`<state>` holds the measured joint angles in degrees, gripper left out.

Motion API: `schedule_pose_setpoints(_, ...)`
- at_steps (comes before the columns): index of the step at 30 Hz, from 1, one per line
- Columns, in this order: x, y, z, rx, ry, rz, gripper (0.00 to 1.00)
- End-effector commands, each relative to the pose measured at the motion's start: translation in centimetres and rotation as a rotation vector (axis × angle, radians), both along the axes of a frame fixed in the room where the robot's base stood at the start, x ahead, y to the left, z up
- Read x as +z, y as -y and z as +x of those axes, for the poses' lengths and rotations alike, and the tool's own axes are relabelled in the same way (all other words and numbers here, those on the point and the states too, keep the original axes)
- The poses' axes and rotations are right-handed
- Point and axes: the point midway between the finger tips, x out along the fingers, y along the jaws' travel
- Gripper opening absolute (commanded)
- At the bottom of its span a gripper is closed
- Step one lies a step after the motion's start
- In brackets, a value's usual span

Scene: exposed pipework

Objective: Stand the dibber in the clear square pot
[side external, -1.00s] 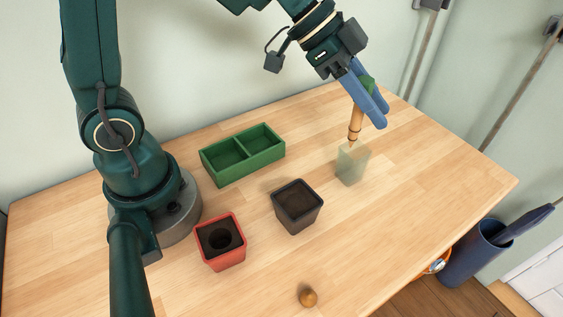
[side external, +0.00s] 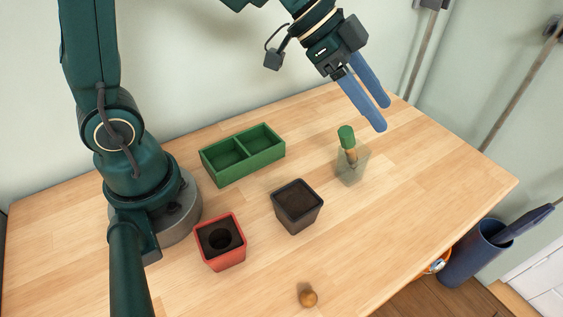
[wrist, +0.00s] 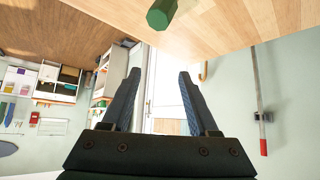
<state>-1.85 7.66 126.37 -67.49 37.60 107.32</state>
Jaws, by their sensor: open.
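The dibber (side external: 346,137), with a green grip end and a wooden shaft, stands in the clear square pot (side external: 354,176) with its green end up, leaning slightly. Its lower part shows through the pot wall. My gripper (side external: 383,116) is open and empty, above and to the right of the dibber, with its blue fingers apart. In the wrist view the gripper (wrist: 157,75) has nothing between its fingers, and the dibber's green end (wrist: 161,15) shows beyond them at the top. The pot is not seen in the wrist view.
A dark square pot (side external: 297,207) and a red pot (side external: 221,241) with a hole in its soil stand nearer the front. A green two-part tray (side external: 242,153) lies behind them. A small wooden ball-like object (side external: 308,298) is near the front edge. The right tabletop is clear.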

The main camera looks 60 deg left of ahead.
Motion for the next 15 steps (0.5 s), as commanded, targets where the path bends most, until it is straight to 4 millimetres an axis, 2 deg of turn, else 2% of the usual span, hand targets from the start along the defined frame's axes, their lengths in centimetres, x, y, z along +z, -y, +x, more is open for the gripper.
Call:
schedule_pose_setpoints(6,3.7,-2.9,-1.8,0.008,0.011,0.0,0.6)
schedule_pose_setpoints(15,7.4,-5.8,-4.2,0.006,0.006,0.001,0.6)
